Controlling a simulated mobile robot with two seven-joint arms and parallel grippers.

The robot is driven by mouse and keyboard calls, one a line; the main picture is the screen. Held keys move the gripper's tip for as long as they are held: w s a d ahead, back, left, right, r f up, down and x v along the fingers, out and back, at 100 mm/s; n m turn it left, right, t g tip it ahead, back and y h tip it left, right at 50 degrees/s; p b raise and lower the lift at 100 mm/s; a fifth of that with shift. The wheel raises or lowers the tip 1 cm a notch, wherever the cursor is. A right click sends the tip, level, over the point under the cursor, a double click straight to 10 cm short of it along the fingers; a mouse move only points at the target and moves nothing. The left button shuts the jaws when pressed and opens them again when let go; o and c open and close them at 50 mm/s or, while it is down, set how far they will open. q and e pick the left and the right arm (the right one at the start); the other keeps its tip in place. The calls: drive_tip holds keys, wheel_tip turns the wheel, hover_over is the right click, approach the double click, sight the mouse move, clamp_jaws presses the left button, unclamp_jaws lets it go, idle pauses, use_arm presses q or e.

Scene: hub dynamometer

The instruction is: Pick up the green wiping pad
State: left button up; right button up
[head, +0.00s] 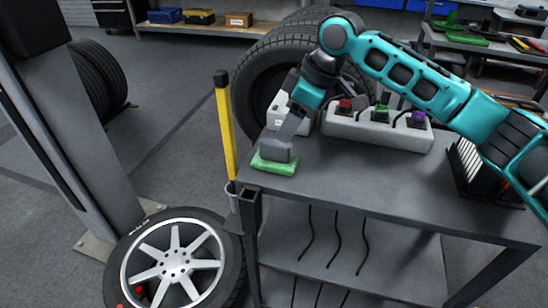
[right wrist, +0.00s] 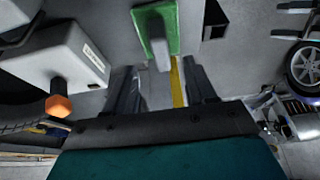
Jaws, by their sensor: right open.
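The green wiping pad (head: 274,166) lies flat at the left front corner of the grey cart top. It also shows in the right wrist view (right wrist: 141,22), at the top centre, with a pale grey handle (right wrist: 160,54) standing up from it. My right gripper (head: 279,146) points down directly above the pad. In the right wrist view its two dark fingers (right wrist: 160,68) are apart, and the handle shows between and beyond their tips. I cannot tell whether a finger touches it. The pad's far part is hidden in the head view. My left gripper is out of view.
A white box with red, green and purple connectors (head: 378,130) stands behind on the cart (head: 350,180). A smaller white box (head: 279,108) is close behind my gripper. A yellow-handled tool (head: 226,125) stands upright beside the cart's left edge. A wheel (head: 175,262) lies on the floor.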

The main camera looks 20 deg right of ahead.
sight(274, 142)
drive_tip(key=shift+x, duration=1.1)
drive_tip(key=x, duration=0.2)
drive_tip(key=b+x, duration=0.1)
drive_tip(key=x, duration=0.1)
drive_tip(key=shift+w+a+f, duration=0.1)
drive_tip(key=shift+a+f, duration=0.05)
drive_tip(key=shift+a, duration=0.15)
drive_tip(key=shift+w+a+f+b, duration=0.1)
drive_tip(key=shift+f+b, duration=0.2)
clamp_jaws()
drive_tip(key=shift+r, duration=0.55)
use_arm(q)
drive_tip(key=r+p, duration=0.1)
drive_tip(key=p, duration=0.3)
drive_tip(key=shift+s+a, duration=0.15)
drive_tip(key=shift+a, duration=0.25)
use_arm(e)
wheel_tip(274, 142, up, 19)
